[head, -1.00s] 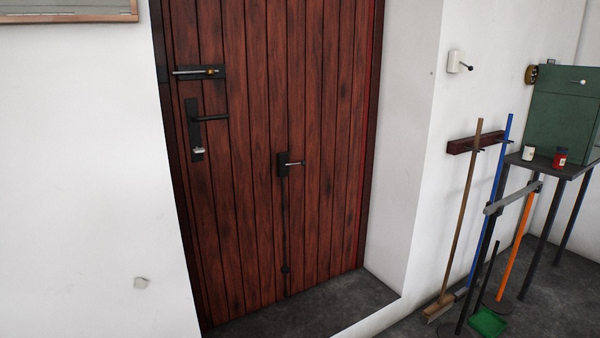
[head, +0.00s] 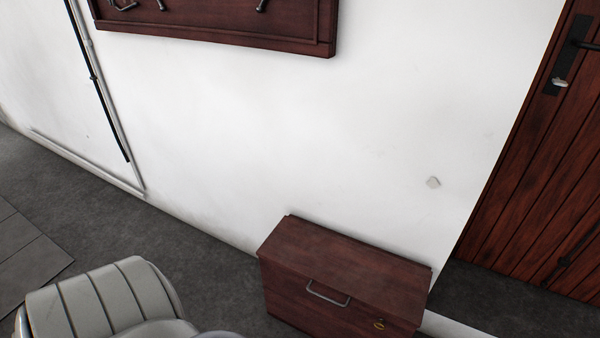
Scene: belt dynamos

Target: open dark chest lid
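The dark chest (head: 345,280) is a reddish-brown wooden box on the floor against the white wall, at the lower middle right of the head view. Its lid (head: 350,258) looks closed. A metal bail handle (head: 328,298) is on its front, and a small brass lock or latch (head: 379,323) sits to the right of the handle. The bottom of the chest is cut off by the frame. Neither of my grippers is in view.
A wooden door (head: 540,170) with a dark handle plate stands in a recess at the right. A dark wooden rack (head: 215,28) hangs on the wall above. A grey ribbed rounded object (head: 95,305) fills the lower left. Bare grey floor (head: 150,235) lies between it and the wall.

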